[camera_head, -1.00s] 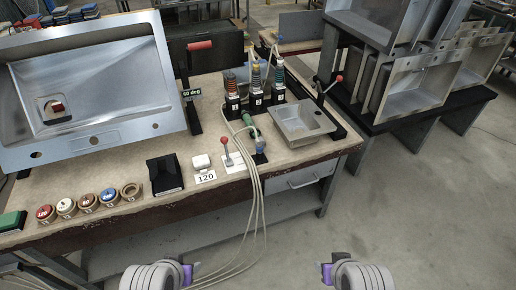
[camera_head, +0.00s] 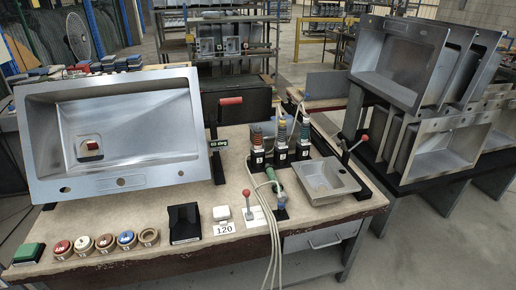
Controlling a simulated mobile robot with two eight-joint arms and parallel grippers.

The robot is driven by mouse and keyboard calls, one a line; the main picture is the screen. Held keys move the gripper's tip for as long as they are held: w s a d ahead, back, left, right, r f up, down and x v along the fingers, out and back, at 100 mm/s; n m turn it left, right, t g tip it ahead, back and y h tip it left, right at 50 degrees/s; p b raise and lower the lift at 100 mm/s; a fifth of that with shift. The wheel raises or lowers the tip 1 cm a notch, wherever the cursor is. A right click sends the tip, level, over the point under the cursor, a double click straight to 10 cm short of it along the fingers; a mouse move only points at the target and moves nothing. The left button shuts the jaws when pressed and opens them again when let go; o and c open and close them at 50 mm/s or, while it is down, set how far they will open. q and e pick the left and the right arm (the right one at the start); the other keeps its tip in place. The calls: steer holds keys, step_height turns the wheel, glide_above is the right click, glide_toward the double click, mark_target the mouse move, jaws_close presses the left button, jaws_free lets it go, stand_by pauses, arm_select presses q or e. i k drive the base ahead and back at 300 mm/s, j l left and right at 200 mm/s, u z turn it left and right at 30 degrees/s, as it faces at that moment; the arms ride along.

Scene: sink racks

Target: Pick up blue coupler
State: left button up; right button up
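No part is clearly marked as a coupler. A small blue-grey fitting (camera_head: 280,201) stands on a black base on the workbench (camera_head: 205,205), just left of the small sink, at the end of a green-handled tool (camera_head: 272,178). It may be the blue coupler; it is too small to tell. A round tan cup with a blue top (camera_head: 126,238) stands in the row at the front left of the bench. Neither of my grippers is in view.
A large steel sink (camera_head: 180,87) stands tilted at the bench's left. Pale hoses (camera_head: 273,238) hang over the front edge. A small red-knobbed lever (camera_head: 247,203) stands left of the fitting. Stacked sinks (camera_head: 401,62) fill a table at right.

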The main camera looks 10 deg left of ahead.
mark_target(282, 204)
steer(key=i+l+u, duration=0.45)
steer(key=i+l, duration=0.6)
steer(key=i+u, duration=0.1)
steer(key=u, duration=0.7)
